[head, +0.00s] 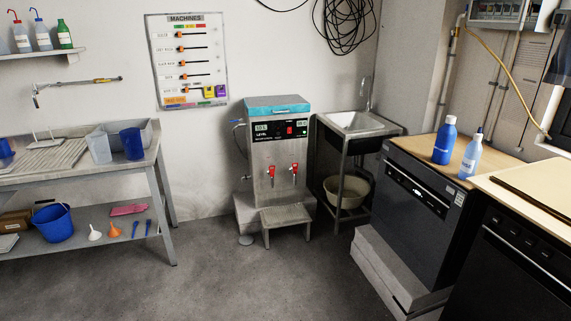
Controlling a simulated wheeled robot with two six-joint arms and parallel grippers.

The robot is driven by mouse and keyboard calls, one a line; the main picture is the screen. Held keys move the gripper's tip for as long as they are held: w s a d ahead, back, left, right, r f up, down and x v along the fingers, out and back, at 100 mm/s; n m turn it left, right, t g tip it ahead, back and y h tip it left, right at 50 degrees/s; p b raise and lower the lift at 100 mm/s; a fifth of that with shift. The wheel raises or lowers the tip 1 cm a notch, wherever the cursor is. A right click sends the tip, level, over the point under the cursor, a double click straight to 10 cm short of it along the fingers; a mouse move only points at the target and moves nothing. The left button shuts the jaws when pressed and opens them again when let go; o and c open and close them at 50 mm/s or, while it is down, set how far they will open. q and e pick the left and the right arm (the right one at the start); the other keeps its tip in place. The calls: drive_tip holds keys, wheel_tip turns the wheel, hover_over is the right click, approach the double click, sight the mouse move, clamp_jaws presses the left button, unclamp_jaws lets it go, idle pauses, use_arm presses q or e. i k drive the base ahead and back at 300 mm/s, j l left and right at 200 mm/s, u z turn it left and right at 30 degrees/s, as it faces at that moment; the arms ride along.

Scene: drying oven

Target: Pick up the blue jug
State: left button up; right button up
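A blue jug (132,144) stands upright on the grey bench (155,150) at the left, near the bench's right end. A pale translucent jug (99,146) stands just left of it. Neither of my grippers is in view, and nothing is seen touching the blue jug.
A blue bucket (53,223), funnels and small tools lie on the bench's lower shelf. A steel boiler (272,155) with red taps and a sink (357,124) stand at the back. Dark machines (415,210) line the right. The middle floor (250,280) is clear.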

sight(130, 137)
drive_tip(key=i+j, duration=0.1)
drive_tip(key=i, duration=1.35)
